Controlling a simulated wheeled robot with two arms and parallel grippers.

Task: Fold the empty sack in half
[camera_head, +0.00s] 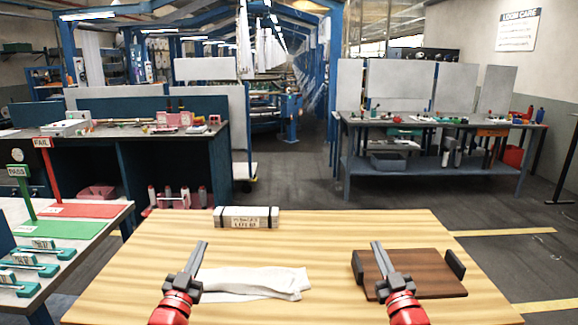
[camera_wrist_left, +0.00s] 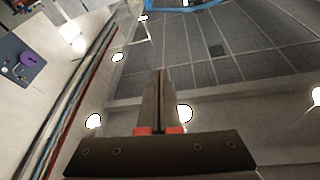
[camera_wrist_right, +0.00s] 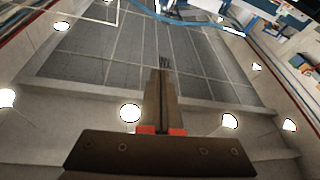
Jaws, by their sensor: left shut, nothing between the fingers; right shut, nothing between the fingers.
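The empty sack (camera_head: 262,282) is white cloth. It lies flat and somewhat wrinkled on the light wooden table (camera_head: 330,228), left of the middle. My left gripper (camera_head: 200,250) is shut and empty, pointing up above the left end of the sack and hiding part of it. It also shows shut in the left wrist view (camera_wrist_left: 160,75). My right gripper (camera_head: 379,248) is shut and empty, in front of the dark wooden board in the head view. It also shows shut in the right wrist view (camera_wrist_right: 163,65). Both wrist views look up at the ceiling, with no sack in them.
A brown wooden board (camera_head: 432,275) with dark end blocks lies on the table's right. A grey labelled bundle (camera_head: 246,217) with black bands stands at the table's back edge. A side table (camera_head: 98,240) with red and green areas stands left. The table's middle is clear.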

